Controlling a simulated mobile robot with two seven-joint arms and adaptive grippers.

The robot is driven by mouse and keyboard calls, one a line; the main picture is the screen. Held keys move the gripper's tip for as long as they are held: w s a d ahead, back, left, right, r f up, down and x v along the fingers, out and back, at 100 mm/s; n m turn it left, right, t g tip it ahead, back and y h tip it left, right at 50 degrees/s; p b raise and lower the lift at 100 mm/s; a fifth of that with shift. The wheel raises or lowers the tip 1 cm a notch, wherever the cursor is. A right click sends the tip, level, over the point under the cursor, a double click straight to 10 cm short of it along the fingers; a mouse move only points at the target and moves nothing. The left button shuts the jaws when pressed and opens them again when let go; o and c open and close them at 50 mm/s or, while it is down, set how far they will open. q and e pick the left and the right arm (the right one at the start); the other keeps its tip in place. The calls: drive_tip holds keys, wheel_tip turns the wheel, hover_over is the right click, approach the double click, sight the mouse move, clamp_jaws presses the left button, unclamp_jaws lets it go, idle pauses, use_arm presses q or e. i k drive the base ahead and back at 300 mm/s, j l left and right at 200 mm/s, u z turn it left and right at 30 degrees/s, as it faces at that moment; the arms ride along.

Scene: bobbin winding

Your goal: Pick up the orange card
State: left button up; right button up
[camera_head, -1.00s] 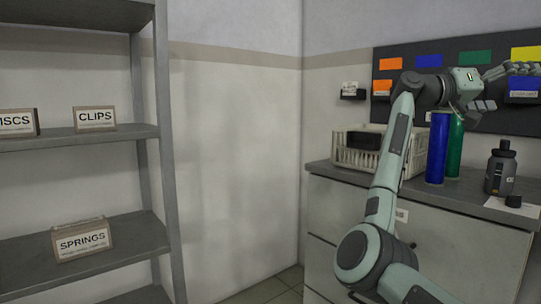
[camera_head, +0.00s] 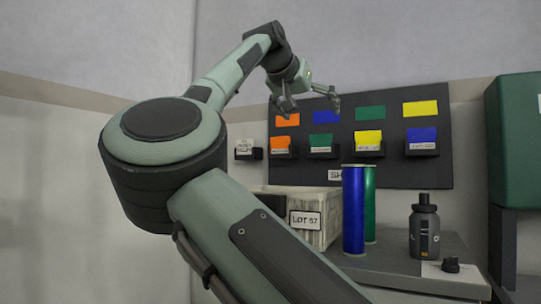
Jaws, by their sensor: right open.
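An orange card (camera_head: 280,143) stands in a dark holder at the lower left of the dark wall board (camera_head: 390,170). An orange patch (camera_head: 287,120) is on the board just above it. My right gripper (camera_head: 312,106) is open and empty, its fingers pointing down. In the picture it overlaps the board's top left corner, above the orange patch and the card. I cannot tell its distance from the board. My left gripper is not in view.
Green (camera_head: 321,141), yellow (camera_head: 368,139) and blue (camera_head: 422,135) cards sit in holders to the right. Below, a crate (camera_head: 300,205), a blue cylinder (camera_head: 354,210), a green cylinder (camera_head: 370,200) and a dark bottle (camera_head: 425,230) stand on the cabinet top (camera_head: 385,268).

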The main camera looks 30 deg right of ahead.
sight(278, 144)
drive_tip(key=i+l, duration=0.2)
drive_tip(key=i, duration=0.2)
drive_tip(key=i+l, duration=0.2)
drive_tip(key=i, duration=0.2)
drive_tip(key=i+l, duration=0.2)
drive_tip(key=i, duration=0.2)
